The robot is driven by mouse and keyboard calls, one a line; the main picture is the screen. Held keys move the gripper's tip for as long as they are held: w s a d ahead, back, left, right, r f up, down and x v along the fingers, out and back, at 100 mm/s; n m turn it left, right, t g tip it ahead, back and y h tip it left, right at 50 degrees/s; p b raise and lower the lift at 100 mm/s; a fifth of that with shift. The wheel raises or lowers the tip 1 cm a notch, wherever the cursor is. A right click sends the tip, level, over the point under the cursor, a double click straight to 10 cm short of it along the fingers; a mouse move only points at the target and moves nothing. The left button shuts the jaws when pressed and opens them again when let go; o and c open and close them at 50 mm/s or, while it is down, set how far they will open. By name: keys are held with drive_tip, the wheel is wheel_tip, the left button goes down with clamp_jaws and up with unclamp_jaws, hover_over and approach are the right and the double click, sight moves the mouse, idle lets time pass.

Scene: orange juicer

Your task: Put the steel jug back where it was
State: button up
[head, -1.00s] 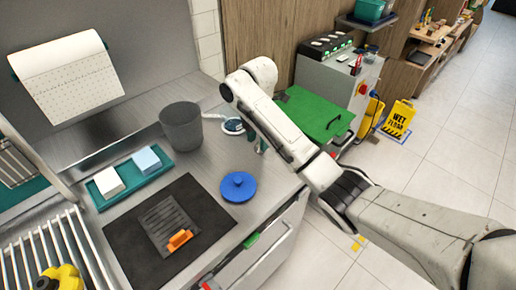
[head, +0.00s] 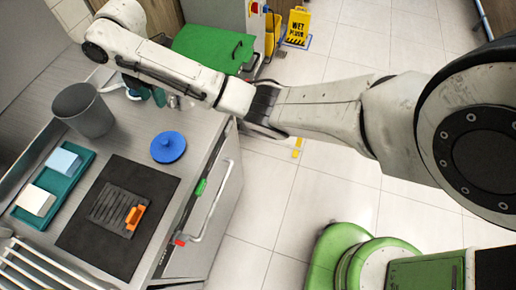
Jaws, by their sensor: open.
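A grey, open-topped, tapered vessel (head: 84,112) stands upright on the steel counter in the head view, left of my gripper. I cannot tell for certain whether it is the steel jug. A small shiny metal object (head: 173,101) shows at the counter's far right end, close beside my gripper, partly hidden by my arm. It is too small to identify. My gripper (head: 146,94) is low over the far end of the counter, partly hidden behind my forearm. It is open, and nothing shows between its fingers.
A blue round lid (head: 168,147) lies on the counter (head: 128,137). A teal tray (head: 78,178) holds a blue and a white block. A black mat (head: 152,190) bears a grey grate and an orange piece. A green board (head: 205,40) stands behind my arm. A yellow sign (head: 297,27) stands on the floor.

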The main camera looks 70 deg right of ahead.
drive_tip(key=s+a+f+m, duration=0.1)
drive_tip(key=a, duration=0.1)
drive_tip(key=s+a+f+m, duration=0.1)
drive_tip(key=a+f, duration=0.1)
drive_tip(key=a, duration=0.1)
drive_tip(key=s+a+f+m+y, duration=0.1)
drive_tip(key=a, duration=0.2)
drive_tip(key=shift+s+a+f+t, duration=0.1)
drive_tip(key=shift+s+f+t, duration=0.1)
drive_tip(key=shift+f+t, duration=0.15)
drive_tip(key=s+a+f+m, duration=0.1)
drive_tip(key=s, duration=0.2)
drive_tip(key=s+a+f+m, duration=0.2)
drive_tip(key=s, duration=0.1)
drive_tip(key=s+a+f+m, duration=0.2)
drive_tip(key=s, duration=0.1)
drive_tip(key=shift+f+t+y, duration=0.2)
drive_tip(key=shift+t+y, duration=0.05)
drive_tip(key=shift+y, duration=0.15)
drive_tip(key=s+d+f+m+h, duration=0.1)
drive_tip(key=s+d+m, duration=0.1)
drive_tip(key=s, duration=0.5)
drive_tip(key=s+d+f+m+h, duration=0.1)
drive_tip(key=s+d+m, duration=0.1)
drive_tip(key=s+m, duration=0.2)
drive_tip(key=s+d+f+m+h, duration=0.1)
drive_tip(key=s+m, duration=0.3)
drive_tip(key=s, duration=0.6)
drive_tip(key=shift+s+d+g, duration=0.4)
drive_tip(key=shift+d, duration=0.35)
